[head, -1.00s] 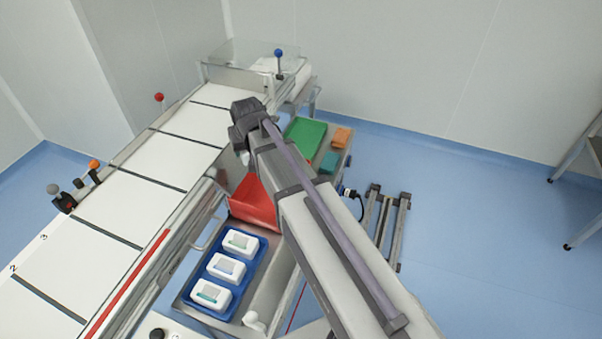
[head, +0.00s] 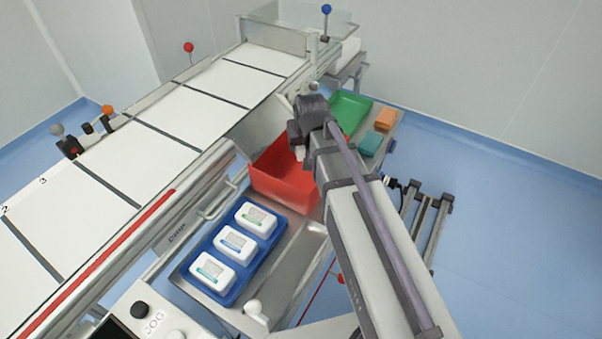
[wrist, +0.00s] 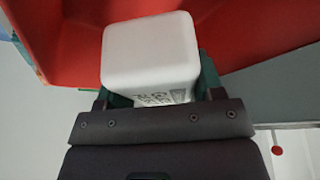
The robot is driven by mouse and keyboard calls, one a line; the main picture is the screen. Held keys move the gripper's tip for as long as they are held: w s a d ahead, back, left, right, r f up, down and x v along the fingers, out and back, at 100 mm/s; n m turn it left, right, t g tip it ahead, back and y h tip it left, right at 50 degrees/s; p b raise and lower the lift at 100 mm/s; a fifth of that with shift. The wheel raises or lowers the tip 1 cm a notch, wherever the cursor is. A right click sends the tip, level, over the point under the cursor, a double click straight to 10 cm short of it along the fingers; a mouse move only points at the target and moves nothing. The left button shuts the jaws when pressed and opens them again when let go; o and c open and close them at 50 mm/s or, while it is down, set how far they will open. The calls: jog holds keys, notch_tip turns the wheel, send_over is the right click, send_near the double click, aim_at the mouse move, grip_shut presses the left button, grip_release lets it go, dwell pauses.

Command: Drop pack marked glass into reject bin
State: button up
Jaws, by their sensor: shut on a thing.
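My gripper (wrist: 158,92) is shut on a white pack (wrist: 150,50) with rounded corners. In the wrist view dark print shows on the pack's near face, but I cannot read the word. The red bin (wrist: 245,30) fills the background behind the pack in the wrist view. In the head view the red bin (head: 275,172) stands beside the conveyor, and my gripper is over its right part. My arm hides most of the gripper and the held pack there. I cannot tell how far the pack is above the bin floor.
A blue tray (head: 208,243) with three white packs stands in front of the red bin. A green tray (head: 349,108), an orange block (head: 386,119) and a teal block (head: 370,144) lie behind. The conveyor (head: 165,132) runs along the left.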

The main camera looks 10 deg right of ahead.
jog(key=o, duration=1.1)
jog(key=p+v, duration=1)
jog(key=v, duration=0.1)
jog(key=shift+d, duration=0.1)
jog(key=shift+f, duration=0.1)
jog(key=s+g, duration=0.1)
jog(key=s, duration=0.3)
jog(key=s+g+p, duration=0.1)
jog(key=s+g, duration=0.1)
jog(key=s, duration=0.2)
jog(key=s+g+p, duration=0.1)
jog(key=s, duration=0.3)
jog(key=shift+s+r, duration=0.1)
jog(key=shift+r, duration=0.25)
